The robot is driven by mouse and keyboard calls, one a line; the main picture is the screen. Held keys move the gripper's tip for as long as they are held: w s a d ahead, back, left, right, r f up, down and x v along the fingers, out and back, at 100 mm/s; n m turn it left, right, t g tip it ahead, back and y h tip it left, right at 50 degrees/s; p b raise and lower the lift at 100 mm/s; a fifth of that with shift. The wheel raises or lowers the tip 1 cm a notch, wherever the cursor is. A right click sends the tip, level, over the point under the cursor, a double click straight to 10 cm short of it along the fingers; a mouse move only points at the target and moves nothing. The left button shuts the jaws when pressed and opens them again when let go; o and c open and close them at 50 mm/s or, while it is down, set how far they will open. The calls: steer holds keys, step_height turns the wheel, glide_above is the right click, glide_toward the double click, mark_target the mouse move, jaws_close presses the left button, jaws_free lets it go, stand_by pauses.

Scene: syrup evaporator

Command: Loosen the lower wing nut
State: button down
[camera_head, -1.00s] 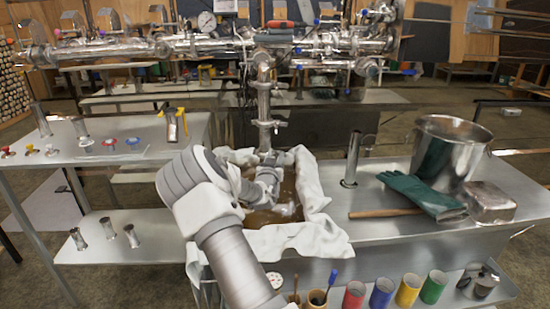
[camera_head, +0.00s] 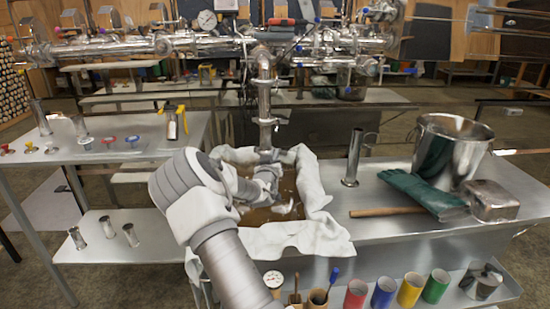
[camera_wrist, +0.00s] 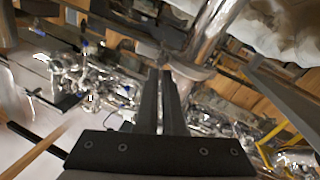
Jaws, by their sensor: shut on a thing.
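A shiny vertical pipe (camera_head: 264,95) hangs from the steel pipework over the cloth-lined basin. A clamp (camera_head: 266,122) sits partway down it, and a lower clamp joint (camera_head: 268,154) is near its bottom end. My gripper (camera_wrist: 164,74) reaches the lower joint; in the wrist view its two dark fingers are close together beside the pipe's flange (camera_wrist: 190,69). It is shut on a small part there, which I take to be the lower wing nut. The nut is mostly hidden by the fingers, so its turn and looseness cannot be seen.
White cloth (camera_head: 305,237) drapes the basin rim around my arm. On the right bench are an upright steel tube (camera_head: 353,158), green gloves (camera_head: 420,191), a steel pot (camera_head: 452,150) and a wooden stick (camera_head: 388,211). Coloured cups (camera_head: 383,292) stand in front.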

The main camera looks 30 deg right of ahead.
steer(key=c, duration=1)
jaws_free()
steer(key=s+a+m+p, duration=0.3)
steer(key=s+a+p, duration=0.2)
steer(key=s+a, duration=0.75)
steer(key=shift+s+a+r+g+y+p, duration=0.75)
steer(key=shift+a+r+y+p, duration=0.6)
steer(key=shift+r, duration=0.7)
steer(key=shift+s+a+r+g+y+p, duration=0.5)
steer(key=shift+s+a+r+y+p, duration=0.45)
steer(key=shift+a+r+y, duration=0.75)
steer(key=shift+s+a+r+g+y+p, duration=0.7)
steer(key=shift+a+r+y+p, duration=0.5)
steer(key=shift+a+r, duration=0.85)
steer(key=shift+o, duration=0.2)
steer(key=shift+d+r, duration=0.25)
steer(key=shift+d, duration=0.1)
